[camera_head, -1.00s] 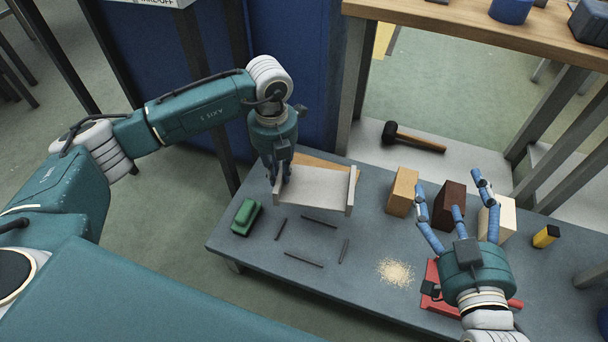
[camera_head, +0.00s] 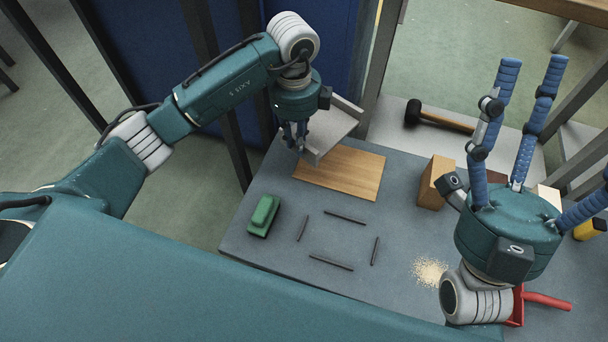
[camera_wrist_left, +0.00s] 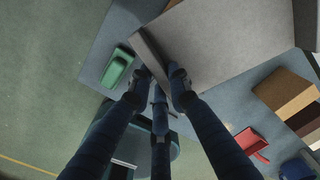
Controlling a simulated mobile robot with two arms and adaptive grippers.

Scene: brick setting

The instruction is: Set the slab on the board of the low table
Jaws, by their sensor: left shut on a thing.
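The slab (camera_head: 333,128) is a pale grey plate with a raised strip along each of two opposite edges; it also fills the upper part of the left wrist view (camera_wrist_left: 225,45). My left gripper (camera_head: 298,146) is shut on its near-left edge strip, and the fingers also show in the left wrist view (camera_wrist_left: 160,84). The slab is held tilted at the back-left edge of the low table (camera_head: 285,225), overlapping the board's far edge in the head view. The board (camera_head: 342,176) is a bare wooden rectangle. My right gripper (camera_head: 535,95) is open and empty, fingers spread, above the table's right side.
A green block-like tool (camera_head: 263,215) lies left of several thin dark bars (camera_head: 332,263). A crumb pile (camera_head: 430,271), a tan brick (camera_head: 435,183) and a red tool (camera_head: 545,299) are to the right. A black-headed mallet (camera_head: 437,117) lies on a pale surface behind.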

